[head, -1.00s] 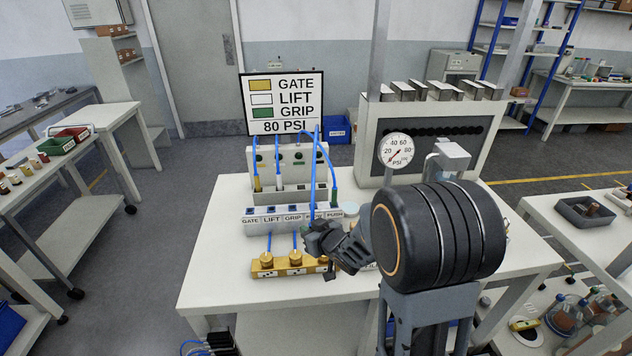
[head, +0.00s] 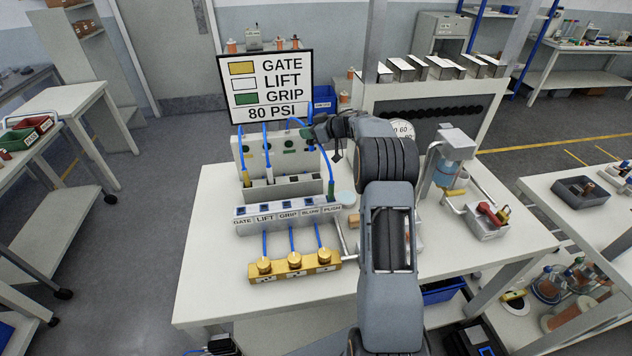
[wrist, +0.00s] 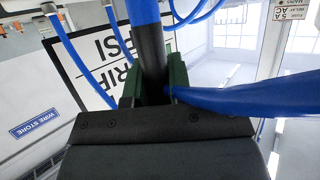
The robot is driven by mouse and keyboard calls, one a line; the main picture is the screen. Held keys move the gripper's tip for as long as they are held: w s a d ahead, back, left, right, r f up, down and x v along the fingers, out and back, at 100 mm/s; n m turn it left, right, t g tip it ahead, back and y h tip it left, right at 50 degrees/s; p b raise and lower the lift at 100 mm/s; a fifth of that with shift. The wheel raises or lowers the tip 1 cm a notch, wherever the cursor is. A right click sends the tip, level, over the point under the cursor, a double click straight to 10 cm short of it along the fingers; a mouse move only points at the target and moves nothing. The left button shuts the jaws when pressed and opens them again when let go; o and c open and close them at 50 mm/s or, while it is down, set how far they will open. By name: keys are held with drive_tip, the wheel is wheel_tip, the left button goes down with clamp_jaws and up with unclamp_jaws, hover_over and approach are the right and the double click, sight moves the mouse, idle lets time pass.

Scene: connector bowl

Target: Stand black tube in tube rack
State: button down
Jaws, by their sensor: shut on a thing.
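My gripper (head: 314,131) is up beside the lower right corner of the sign, in front of the upright port panel. In the wrist view its green-padded fingers (wrist: 153,88) are shut on a black tube (wrist: 151,52) with a blue upper part. The tube is mostly hidden in the head view, so I cannot tell its tilt there. The likely tube rack is the low grey rack (head: 285,188) at the panel's foot.
A labelled box (head: 287,214) stands in front of the rack, with a brass valve block (head: 294,268) nearer. Loose blue hoses arch near my gripper. The sign (head: 268,88) stands behind.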

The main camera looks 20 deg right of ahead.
drive_tip(key=shift+w+d+f+b, duration=0.1)
drive_tip(key=shift+d+f+b, duration=0.2)
drive_tip(key=shift+f, duration=2.35)
drive_tip(key=shift+w+d+f+b, duration=0.1)
drive_tip(key=shift+d+f+b, duration=0.15)
drive_tip(key=shift+f, duration=2.35)
drive_tip(key=shift+w+d+f+b, duration=0.1)
drive_tip(key=shift+d+f+b, duration=0.2)
drive_tip(key=shift+f, duration=2.35)
drive_tip(key=shift+f, duration=0.15)
drive_tip(key=c, duration=1)
unclamp_jaws()
drive_tip(key=shift+c, duration=0.2)
